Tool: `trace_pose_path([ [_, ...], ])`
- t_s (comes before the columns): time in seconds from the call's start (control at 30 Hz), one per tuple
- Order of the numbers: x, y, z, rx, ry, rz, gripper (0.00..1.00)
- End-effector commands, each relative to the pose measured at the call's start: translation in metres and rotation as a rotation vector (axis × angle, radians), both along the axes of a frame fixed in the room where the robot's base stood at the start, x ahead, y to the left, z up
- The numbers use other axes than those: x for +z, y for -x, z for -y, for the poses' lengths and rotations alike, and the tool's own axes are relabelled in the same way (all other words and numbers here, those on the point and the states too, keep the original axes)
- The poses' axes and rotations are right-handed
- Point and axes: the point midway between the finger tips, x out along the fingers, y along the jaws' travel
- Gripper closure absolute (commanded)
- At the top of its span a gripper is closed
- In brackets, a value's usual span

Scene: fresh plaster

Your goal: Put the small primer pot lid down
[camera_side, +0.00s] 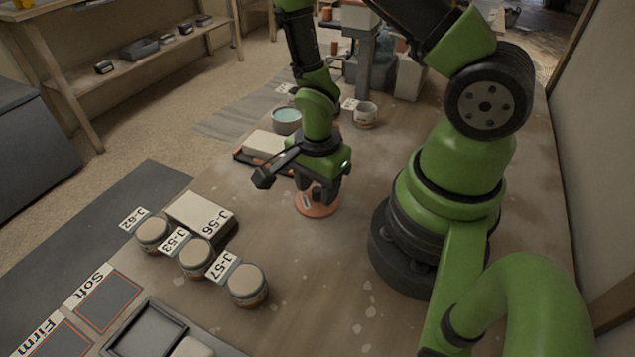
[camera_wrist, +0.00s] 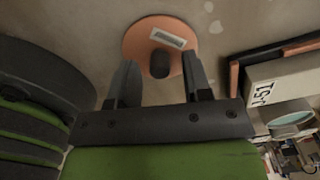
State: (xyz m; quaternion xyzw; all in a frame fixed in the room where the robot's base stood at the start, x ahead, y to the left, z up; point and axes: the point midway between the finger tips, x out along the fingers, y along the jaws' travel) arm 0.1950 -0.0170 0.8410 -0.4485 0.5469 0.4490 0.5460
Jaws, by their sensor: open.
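The small primer pot lid is a round salmon-orange disc (camera_side: 314,211) with a pale label. It appears to lie flat on the bench top beneath my gripper (camera_side: 319,190). In the wrist view the lid (camera_wrist: 142,42) shows a dark knob at its near side. My gripper (camera_wrist: 159,64) is open, with one finger on each side of the knob. I cannot tell whether either finger touches it. An open pot with pale teal contents (camera_side: 287,116) stands behind the gripper; it also shows in the wrist view (camera_wrist: 293,121).
A pale block on a dark-and-orange tray (camera_side: 240,155) lies left of my gripper. Several lidded jars (camera_side: 247,290) and a pale box (camera_side: 200,211) stand front left. The bench right of the jars is clear.

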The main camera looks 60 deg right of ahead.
Motion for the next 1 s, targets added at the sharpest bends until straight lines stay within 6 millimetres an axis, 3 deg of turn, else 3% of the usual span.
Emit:
trace_pose_path([
  [0.27,0.017,-0.001,0.000,0.000,0.000,0.005,0.55],
  [0.7,0.087,-0.002,0.000,0.000,0.000,0.009,0.55],
  [1.0,0.119,-0.001,0.000,0.000,-0.001,0.005,0.55],
])
